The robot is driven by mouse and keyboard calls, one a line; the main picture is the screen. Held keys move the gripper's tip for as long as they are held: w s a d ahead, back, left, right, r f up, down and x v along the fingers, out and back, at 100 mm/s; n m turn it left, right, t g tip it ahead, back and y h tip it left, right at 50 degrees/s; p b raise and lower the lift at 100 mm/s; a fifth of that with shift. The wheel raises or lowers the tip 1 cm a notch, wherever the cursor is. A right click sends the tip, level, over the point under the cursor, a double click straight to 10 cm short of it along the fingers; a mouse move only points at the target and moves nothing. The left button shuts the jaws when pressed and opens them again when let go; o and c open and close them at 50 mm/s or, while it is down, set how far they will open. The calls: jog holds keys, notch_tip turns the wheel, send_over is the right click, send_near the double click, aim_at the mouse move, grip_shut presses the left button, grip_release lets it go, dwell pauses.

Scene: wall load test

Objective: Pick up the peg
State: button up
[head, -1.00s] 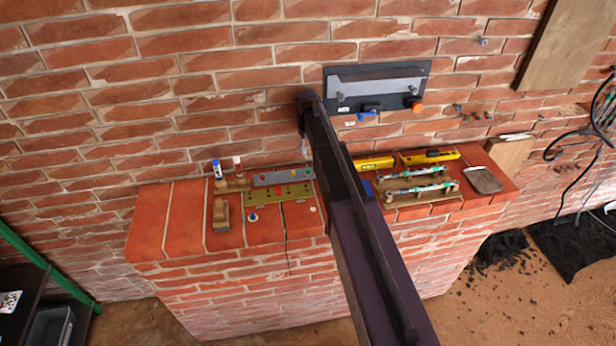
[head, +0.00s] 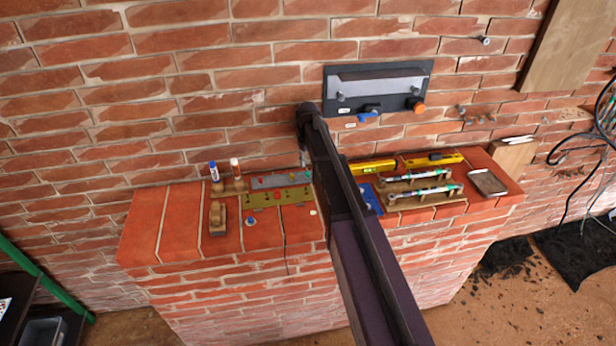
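A grey strip (head: 268,182) and an olive strip (head: 262,200) with small coloured knobs or pegs lie on the brick ledge, left of my arm. A small blue-topped piece (head: 251,221) stands on the bricks in front of them, and a small cream piece (head: 312,212) lies nearer my arm. I cannot tell which of these is the peg. My gripper (head: 304,158) hangs at the far end of my arm, near the back of the ledge by the strips' right ends. It is small and partly hidden, and its fingers are not clear.
A wooden block (head: 218,218) and two upright tubes stand left on the ledge (head: 180,225). A dark panel (head: 378,88) is on the wall. The ledge's left end is clear.

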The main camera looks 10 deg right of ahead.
aim_at(308, 173)
jog(key=shift+s+f+b, duration=0.15)
jog(key=shift+f+b, duration=2.45)
jog(key=shift+b, duration=0.05)
grip_shut()
